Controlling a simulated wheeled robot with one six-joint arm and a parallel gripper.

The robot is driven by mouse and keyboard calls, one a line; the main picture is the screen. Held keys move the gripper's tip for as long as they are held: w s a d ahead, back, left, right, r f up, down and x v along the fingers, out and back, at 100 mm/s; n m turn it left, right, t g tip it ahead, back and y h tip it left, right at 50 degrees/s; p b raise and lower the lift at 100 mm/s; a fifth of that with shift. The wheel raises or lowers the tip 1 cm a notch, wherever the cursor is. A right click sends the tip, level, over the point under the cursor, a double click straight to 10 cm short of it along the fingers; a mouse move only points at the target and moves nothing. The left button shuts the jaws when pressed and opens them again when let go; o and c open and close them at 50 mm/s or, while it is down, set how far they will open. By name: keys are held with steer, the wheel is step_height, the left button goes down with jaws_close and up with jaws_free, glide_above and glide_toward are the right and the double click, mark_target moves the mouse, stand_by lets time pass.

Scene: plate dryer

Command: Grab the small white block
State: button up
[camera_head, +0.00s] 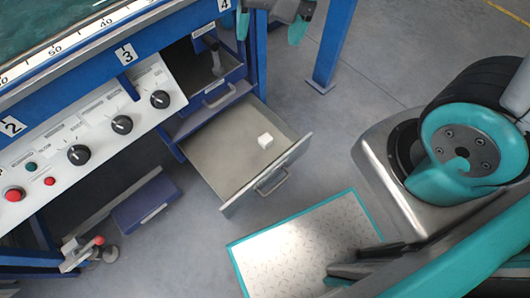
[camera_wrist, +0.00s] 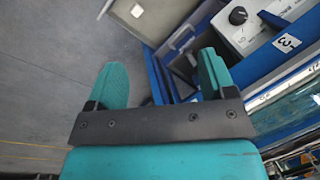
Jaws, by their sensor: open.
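The small white block (camera_head: 265,141) lies inside the open lower drawer (camera_head: 222,176), toward its front right part. The drawer is pulled out and has a grey metal handle (camera_head: 271,183) on its front. My gripper (camera_head: 270,20) shows at the top edge of the head view, above and behind the drawer, apart from the block. In the wrist view my gripper (camera_wrist: 162,78) has its two teal fingers spread with nothing between them. Part of the drawer (camera_wrist: 179,22) shows at the top of the wrist view.
An upper drawer (camera_head: 217,82) with a dark handled item stands partly open. A control panel (camera_head: 95,135) with knobs lies to the left. A blue post (camera_head: 333,45) stands at upper right. A lower blue drawer (camera_head: 147,201) is at left.

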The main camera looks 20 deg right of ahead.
steer(key=w+d+f+m+h+b, duration=0.1)
steer(key=w+f+m+b, duration=0.25)
steer(key=f+b, duration=0.6)
steer(key=w+d+f+m+h+b, duration=0.15)
steer(key=f+m+b, duration=0.3)
steer(key=f, duration=0.95)
steer(key=w+d+f+m+b, duration=0.1)
steer(key=w+f+m+b, duration=0.3)
steer(key=f+b, duration=0.55)
steer(key=b, duration=0.5)
glide_above(266, 138)
step_height(266, 138, down, 14)
steer(key=shift+a+r, duration=0.1)
steer(key=shift+a, duration=0.05)
step_height(266, 138, down, 6)
steer(key=b, duration=0.5)
steer(key=c, duration=1)
steer(key=shift+r, duration=0.15)
